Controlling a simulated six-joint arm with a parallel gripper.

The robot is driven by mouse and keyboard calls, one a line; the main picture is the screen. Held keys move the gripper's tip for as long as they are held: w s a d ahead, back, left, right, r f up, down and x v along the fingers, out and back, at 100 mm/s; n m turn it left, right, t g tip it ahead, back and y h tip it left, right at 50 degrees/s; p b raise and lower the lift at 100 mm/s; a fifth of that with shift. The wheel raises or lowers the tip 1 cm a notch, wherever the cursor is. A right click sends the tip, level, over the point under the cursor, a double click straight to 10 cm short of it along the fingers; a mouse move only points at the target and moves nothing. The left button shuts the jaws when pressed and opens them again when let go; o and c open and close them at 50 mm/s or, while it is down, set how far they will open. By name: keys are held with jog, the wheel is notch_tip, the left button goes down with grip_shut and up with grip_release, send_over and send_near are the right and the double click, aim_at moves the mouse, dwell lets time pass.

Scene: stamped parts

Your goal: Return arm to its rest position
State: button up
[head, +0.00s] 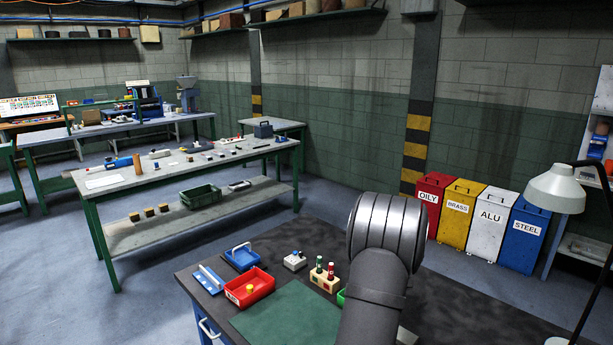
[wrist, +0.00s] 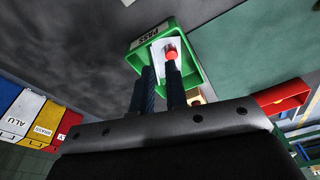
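My gripper (wrist: 160,70) shows in the wrist view with its two dark fingers apart and nothing visible between them. Beyond the fingertips is a green tray (wrist: 135,63) marked PASS.
Bins and a lamp (head: 555,188) are at right.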

jog(key=s+a+n, duration=0.1)
jog(key=a+n, duration=0.2)
jog(key=a, duration=1.1)
jog(key=w+a+f, duration=0.1)
jog(key=a+f, duration=0.1)
jog(key=w+a+f, duration=0.1)
jog(key=a, duration=0.1)
jog(key=w+a+f, duration=0.2)
jog(key=a, duration=0.1)
jog(key=shift+w+f, duration=0.1)
jog(key=shift+f, duration=0.2)
jog(key=s+d+r+m, duration=0.1)
jog(key=d+r, duration=0.1)
jog(key=d, duration=0.7)
jog(key=s+d+r+m, duration=0.1)
jog(key=s+d+r, duration=0.1)
jog(key=d, duration=0.8)
jog(key=shift+r+m, duration=0.4)
jog(key=shift+r, duration=0.35)
jog(key=shift+d, duration=0.1)
